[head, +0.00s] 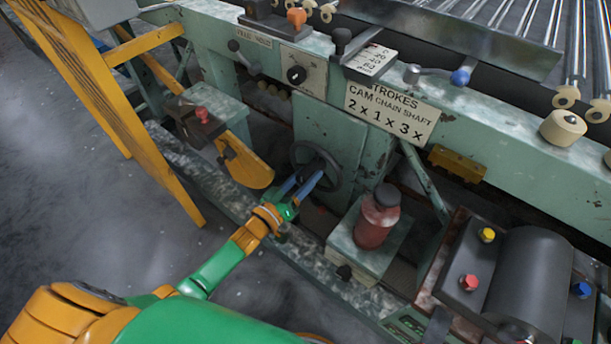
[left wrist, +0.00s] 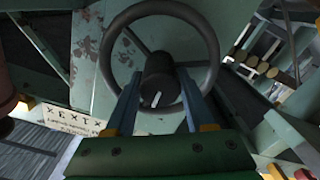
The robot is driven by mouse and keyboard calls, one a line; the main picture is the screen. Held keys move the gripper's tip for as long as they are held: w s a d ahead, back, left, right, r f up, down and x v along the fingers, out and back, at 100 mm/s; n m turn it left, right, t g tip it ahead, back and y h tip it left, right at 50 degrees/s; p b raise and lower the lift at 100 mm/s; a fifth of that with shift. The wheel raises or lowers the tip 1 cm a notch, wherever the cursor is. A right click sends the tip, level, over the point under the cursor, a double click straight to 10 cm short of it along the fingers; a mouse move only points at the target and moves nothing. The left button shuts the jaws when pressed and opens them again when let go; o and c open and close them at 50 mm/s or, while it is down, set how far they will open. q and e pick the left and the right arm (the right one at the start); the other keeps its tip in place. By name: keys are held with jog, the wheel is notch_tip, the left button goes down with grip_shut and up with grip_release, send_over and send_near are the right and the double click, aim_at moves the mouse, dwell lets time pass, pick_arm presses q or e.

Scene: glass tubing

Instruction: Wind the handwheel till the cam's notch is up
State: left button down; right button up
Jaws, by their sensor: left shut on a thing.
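The dark handwheel (head: 336,170) stands on the front of the green machine frame, below the "STROKES" plate. It also shows in the left wrist view as a ring (left wrist: 213,45) around a thick black hub (left wrist: 160,72) with a white mark. My left gripper (head: 308,180) reaches it from the front. In the left wrist view its two blue fingers (left wrist: 158,95) lie on either side of the hub and are shut on it. I cannot make out the cam or its notch in either view. My right gripper is not in view.
A red bottle (head: 377,222) with a dark cap stands on a block right of the wheel. A yellow rounded plate (head: 247,168) juts out on the left. A dark roller (head: 530,283) is at lower right. The lettered plate (head: 390,112) is above. Open floor lies at left.

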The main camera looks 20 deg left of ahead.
pick_arm(q)
jog(key=shift+f, duration=0.1)
jog(key=shift+c, duration=1.3)
grip_release()
jog(key=p+v, duration=0.1)
jog(key=v, duration=0.5)
jog(key=shift+s, duration=0.15)
jog(key=shift+s+a, duration=0.15)
jog(key=shift+s, duration=0.25)
